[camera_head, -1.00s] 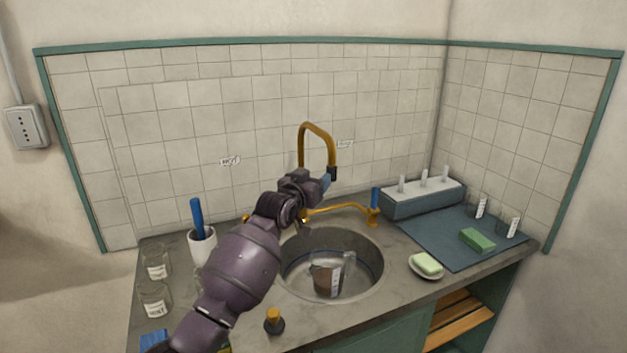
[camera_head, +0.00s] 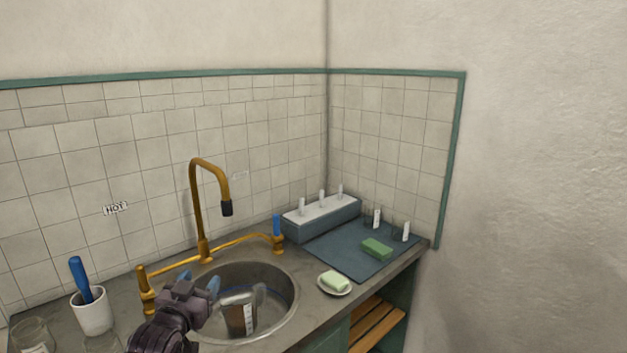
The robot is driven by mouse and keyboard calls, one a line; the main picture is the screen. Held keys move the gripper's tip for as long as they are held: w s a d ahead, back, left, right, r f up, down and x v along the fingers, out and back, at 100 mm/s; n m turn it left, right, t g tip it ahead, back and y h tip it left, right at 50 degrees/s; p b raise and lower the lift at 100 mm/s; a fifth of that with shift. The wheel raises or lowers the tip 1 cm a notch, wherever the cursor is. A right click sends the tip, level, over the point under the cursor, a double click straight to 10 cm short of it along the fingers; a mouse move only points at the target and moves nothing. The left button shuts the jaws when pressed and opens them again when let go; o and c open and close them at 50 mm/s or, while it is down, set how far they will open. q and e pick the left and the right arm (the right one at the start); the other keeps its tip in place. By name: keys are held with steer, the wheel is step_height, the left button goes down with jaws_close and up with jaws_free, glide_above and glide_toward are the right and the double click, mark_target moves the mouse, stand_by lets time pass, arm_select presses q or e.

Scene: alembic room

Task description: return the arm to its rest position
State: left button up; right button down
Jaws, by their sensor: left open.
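My left gripper (camera_head: 205,287) is low in the head view, over the left part of the round sink (camera_head: 285,313). It is open, with blue fingertips and nothing seen between them. Its purple arm comes in from the bottom edge. A beaker (camera_head: 240,316) with brown contents and a white label stands in the sink, just right of the gripper in the picture. The brass faucet (camera_head: 196,205) rises behind the sink, apart from the gripper. My right gripper is not in view.
A white cup (camera_head: 92,314) with a blue-handled tool and a glass jar (camera_head: 32,336) stand at left. A soap dish (camera_head: 335,287), a blue mat (camera_head: 340,256) with a green sponge (camera_head: 376,248), and a peg rack (camera_head: 321,219) are at right. Tiled walls close the back.

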arm_select(q)
steer(key=s+a+f+n+g+y, duration=0.1)
steer(key=s+f+g, duration=0.2)
steer(key=s+f, duration=0.9)
steer(key=s+a+f+n+g+y, duration=0.1)
steer(key=s+a+f+g, duration=0.1)
steer(key=s+f, duration=1)
steer(key=s+g, duration=0.1)
steer(key=s, duration=0.6)
steer(key=shift+s+a+f, duration=0.2)
steer(key=shift+s+f, duration=0.2)
